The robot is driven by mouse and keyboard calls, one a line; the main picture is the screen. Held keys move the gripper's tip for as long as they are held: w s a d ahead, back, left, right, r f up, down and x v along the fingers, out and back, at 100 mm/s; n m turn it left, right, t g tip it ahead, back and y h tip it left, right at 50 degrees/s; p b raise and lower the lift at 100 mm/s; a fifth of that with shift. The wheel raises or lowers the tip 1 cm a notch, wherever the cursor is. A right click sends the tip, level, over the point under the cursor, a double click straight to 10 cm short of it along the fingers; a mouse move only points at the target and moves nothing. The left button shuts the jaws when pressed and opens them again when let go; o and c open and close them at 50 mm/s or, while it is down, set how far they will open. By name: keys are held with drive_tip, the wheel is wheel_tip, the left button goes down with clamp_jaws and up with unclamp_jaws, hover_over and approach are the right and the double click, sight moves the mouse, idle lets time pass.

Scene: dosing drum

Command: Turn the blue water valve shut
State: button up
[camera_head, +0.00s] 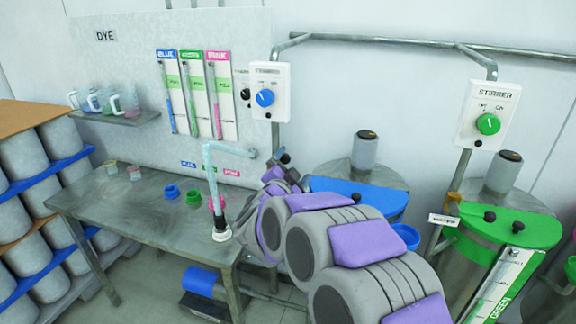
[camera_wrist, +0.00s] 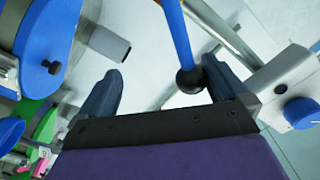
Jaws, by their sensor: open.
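In the wrist view a blue bar with a dark ball end (camera_wrist: 180,38) reaches down from the top edge; it looks like the blue valve's lever. Its ball lies between my gripper's (camera_wrist: 162,72) two dark fingers, close to the right finger. I cannot tell whether they touch. The fingers are apart and hold nothing. In the head view my gripper (camera_head: 284,163) is behind the table's right end, below the blue-knob stirrer box, and my purple and grey arm hides the valve body.
The white stirrer box with blue knob (camera_head: 265,98) is just above my gripper. The blue-lidded drum (camera_head: 375,194) and green-lidded drum (camera_head: 520,225) stand to the right. A metal table (camera_head: 130,205) with cups and a pale pipe (camera_head: 210,165) is left.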

drive_tip(key=shift+s+d+f+b, duration=0.1)
drive_tip(key=shift+d+f+b, duration=0.3)
drive_tip(key=shift+f, duration=0.3)
drive_tip(key=shift+s+d+f+b, duration=0.15)
drive_tip(key=shift+d+f+b, duration=0.05)
drive_tip(key=shift+f+b, duration=0.45)
drive_tip(key=shift+s+d+f+b, duration=0.1)
drive_tip(key=shift+d+f+b, duration=0.25)
drive_tip(key=shift+f, duration=0.5)
wheel_tip(320, 180, down, 2)
drive_tip(key=shift+f+b, duration=0.1)
drive_tip(key=shift+b, duration=0.35)
drive_tip(key=shift+w+a+r+p, duration=0.15)
drive_tip(key=shift+a+r+p, duration=0.4)
drive_tip(key=shift+p, duration=0.25)
